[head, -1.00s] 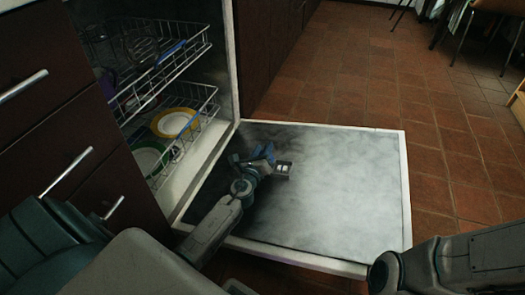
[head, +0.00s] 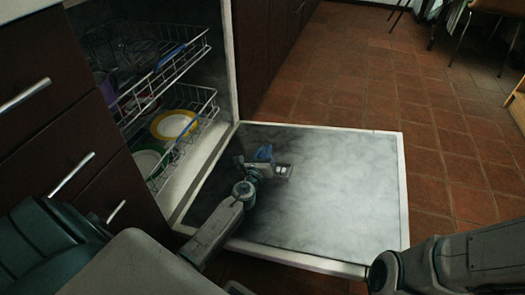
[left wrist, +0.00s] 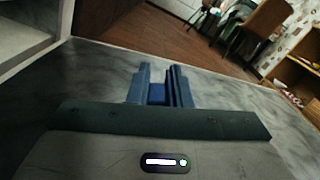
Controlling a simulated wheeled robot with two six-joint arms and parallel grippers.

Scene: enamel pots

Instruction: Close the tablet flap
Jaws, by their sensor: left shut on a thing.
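The dishwasher door (head: 345,190) lies folded down, its inner face up. A small dispenser (head: 284,171) with pale squares sits on that face, left of the middle. My left gripper (head: 264,154) is low over the door, right beside the dispenser. Its blue fingers also show in the left wrist view (left wrist: 160,86), close together. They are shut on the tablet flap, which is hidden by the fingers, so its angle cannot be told. My right gripper is out of view; only part of my right arm shows at the lower right.
The lower rack (head: 185,115) holds a yellow-rimmed plate (head: 174,125) and a green-rimmed plate (head: 148,162). The upper rack (head: 150,85) is above it. Drawers with handles (head: 72,175) stand at the left. Tiled floor (head: 350,75) beyond the door is clear; chairs stand far off.

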